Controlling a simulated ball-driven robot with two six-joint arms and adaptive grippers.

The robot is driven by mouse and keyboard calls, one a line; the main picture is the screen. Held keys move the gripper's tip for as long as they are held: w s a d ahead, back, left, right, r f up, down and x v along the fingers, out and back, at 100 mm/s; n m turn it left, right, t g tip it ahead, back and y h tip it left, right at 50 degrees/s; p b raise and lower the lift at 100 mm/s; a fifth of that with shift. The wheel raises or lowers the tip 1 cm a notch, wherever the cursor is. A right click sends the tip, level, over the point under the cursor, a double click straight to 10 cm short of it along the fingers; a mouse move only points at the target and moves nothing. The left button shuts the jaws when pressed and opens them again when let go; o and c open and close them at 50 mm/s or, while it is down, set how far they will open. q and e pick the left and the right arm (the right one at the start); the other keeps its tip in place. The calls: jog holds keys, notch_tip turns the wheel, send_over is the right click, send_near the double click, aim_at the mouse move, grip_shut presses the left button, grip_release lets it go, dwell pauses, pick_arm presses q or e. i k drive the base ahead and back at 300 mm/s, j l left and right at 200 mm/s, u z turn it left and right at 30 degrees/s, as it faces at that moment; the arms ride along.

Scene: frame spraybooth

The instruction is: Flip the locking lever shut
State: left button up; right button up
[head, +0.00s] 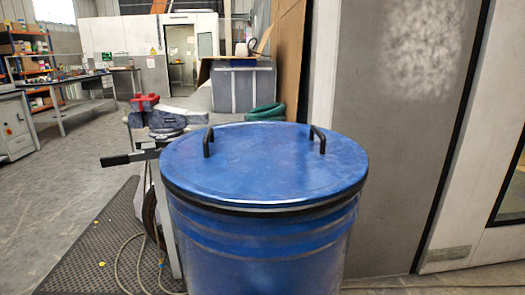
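A blue drum (262,245) stands upright in the middle of the head view. Its round blue lid (262,165) lies on top and carries two black handles, a left one (208,142) and a right one (317,139). A dark band (268,210) runs around the rim under the lid. A lever with a black grip (116,160) sticks out to the left beside the drum's rim. I cannot tell whether it joins the band or the grey equipment behind. Neither of my grippers is in view.
Grey equipment with a red part (145,102) stands close behind the drum's left side. A black mat (90,262) and loose hoses lie on the floor at left. A grey wall panel (400,150) stands at right. A green coiled hose (266,112) lies behind.

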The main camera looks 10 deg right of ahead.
aim_at(149, 153)
jog(key=z, duration=0.85)
jog(key=i+j+z, duration=0.1)
jog(key=j+z, duration=1.3)
jog(key=j, duration=0.15)
jog(key=k+j+z, duration=0.15)
jog(key=j+z, duration=0.35)
jog(key=k+j, duration=0.15)
jog(key=j, duration=0.25)
jog(key=k+j+z, duration=0.1)
jog(key=j, duration=0.35)
jog(key=k+j, duration=0.25)
jog(key=j, duration=0.15)
jog(key=k+j+z, duration=0.1)
jog(key=j, duration=0.3)
jog(key=k+j, duration=0.25)
jog(key=j, duration=0.15)
jog(key=k+j+z, duration=0.1)
jog(key=j, duration=0.25)
jog(key=k+j, duration=0.3)
jog(key=j+z, duration=0.05)
jog(key=j, duration=0.05)
